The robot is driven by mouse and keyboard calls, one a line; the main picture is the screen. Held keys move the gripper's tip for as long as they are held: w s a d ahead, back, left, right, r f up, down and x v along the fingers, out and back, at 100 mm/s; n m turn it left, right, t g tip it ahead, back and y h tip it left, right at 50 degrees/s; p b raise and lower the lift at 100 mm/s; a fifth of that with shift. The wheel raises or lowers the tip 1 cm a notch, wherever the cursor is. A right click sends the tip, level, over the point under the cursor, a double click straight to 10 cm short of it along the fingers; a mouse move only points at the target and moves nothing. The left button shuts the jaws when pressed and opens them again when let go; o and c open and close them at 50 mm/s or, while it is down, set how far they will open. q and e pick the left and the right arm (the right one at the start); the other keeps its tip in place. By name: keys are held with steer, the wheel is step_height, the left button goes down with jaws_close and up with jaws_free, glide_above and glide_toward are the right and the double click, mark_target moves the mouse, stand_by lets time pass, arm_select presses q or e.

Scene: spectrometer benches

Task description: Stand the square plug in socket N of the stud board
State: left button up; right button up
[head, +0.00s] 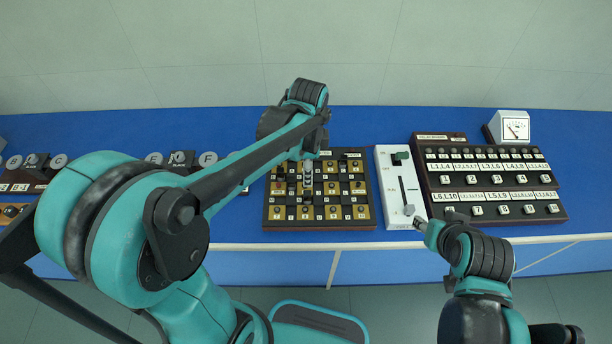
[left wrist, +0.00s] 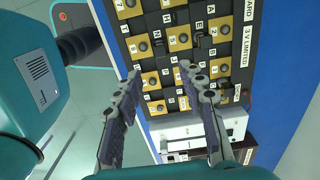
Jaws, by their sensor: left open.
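The stud board (head: 318,226) lies on the blue bench, with brass squares, dark studs and small letter and number labels. It also fills the upper middle of the left wrist view (left wrist: 222,62). My left gripper (head: 307,188) points down over the middle of the board. In the left wrist view its two fingers (left wrist: 160,71) are apart with nothing held between them. I cannot pick out the square plug for certain among the dark studs, nor read socket N surely. My right gripper (head: 421,223) is small in view by the bench front; its jaws are unclear.
A white lever panel (head: 399,215) stands right of the board. Beyond it are a dark labelled relay board (head: 490,213) and a meter (head: 515,128). More dark apparatus (head: 35,172) with round knobs stands at the left. The bench behind the board is clear.

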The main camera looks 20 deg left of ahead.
arm_select(q)
steer(key=s+a+r+n+t, duration=0.2)
steer(key=s+n+t, duration=0.1)
steer(key=s+n, duration=0.2)
steer(key=s+a+r+n+t, duration=0.2)
steer(key=s+r+n+t, duration=0.1)
steer(key=n, duration=0.6)
steer(key=shift+s+a+r+n+t, duration=0.15)
steer(key=shift+s+a+n+t, duration=0.35)
steer(key=shift+s, duration=0.65)
steer(key=shift+d, duration=0.15)
step_height(320, 180, down, 6)
steer(key=b, duration=0.6)
